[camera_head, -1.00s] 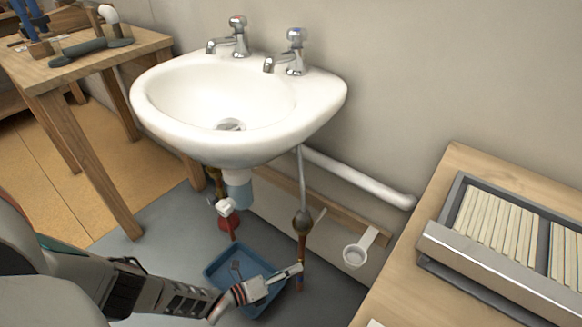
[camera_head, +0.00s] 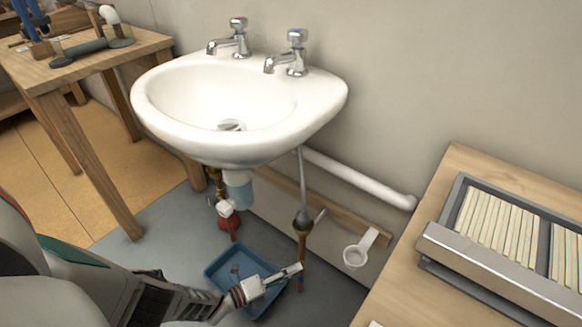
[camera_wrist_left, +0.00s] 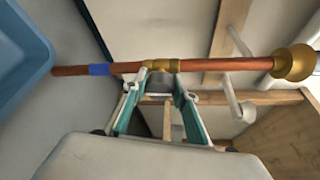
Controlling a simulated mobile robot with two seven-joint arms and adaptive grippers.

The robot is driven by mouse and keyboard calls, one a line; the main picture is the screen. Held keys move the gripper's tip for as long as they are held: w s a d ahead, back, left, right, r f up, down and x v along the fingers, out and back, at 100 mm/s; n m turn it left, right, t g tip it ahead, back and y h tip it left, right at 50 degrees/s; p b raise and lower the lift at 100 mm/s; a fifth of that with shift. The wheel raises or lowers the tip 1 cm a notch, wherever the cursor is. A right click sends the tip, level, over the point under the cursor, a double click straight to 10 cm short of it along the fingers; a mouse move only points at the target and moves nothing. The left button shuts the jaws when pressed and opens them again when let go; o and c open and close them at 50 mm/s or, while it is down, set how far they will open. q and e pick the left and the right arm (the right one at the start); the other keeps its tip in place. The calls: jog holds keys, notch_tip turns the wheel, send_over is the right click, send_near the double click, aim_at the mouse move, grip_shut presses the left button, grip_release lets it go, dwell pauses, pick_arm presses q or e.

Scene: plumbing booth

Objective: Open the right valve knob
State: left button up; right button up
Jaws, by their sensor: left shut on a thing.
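A copper supply pipe (camera_head: 302,247) with a dark bulb-shaped fitting hangs below the right side of the sink (camera_head: 240,140). My left gripper (camera_head: 297,269) reaches in from the left and its fingertips meet this pipe low down. In the left wrist view, the gripper (camera_wrist_left: 161,78) is shut on the copper pipe (camera_wrist_left: 222,66) at a brass fitting (camera_wrist_left: 162,65), between a blue band and a brass bulb (camera_wrist_left: 293,62). I cannot make out a separate right valve knob there. A red and white valve (camera_head: 228,217) sits under the sink's left side. My right gripper is not in view.
A blue tray (camera_head: 213,277) lies on the floor under the gripper. A white cup-shaped holder (camera_head: 355,256) is to the right. A wooden bench (camera_head: 410,270) bounds the right, and a wooden table (camera_head: 90,70) stands at left. Two taps top the sink.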

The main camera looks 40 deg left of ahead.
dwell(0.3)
pick_arm(q)
jog(key=o, duration=1.1)
jog(key=shift+s, duration=0.1)
jog(key=v, duration=1.2)
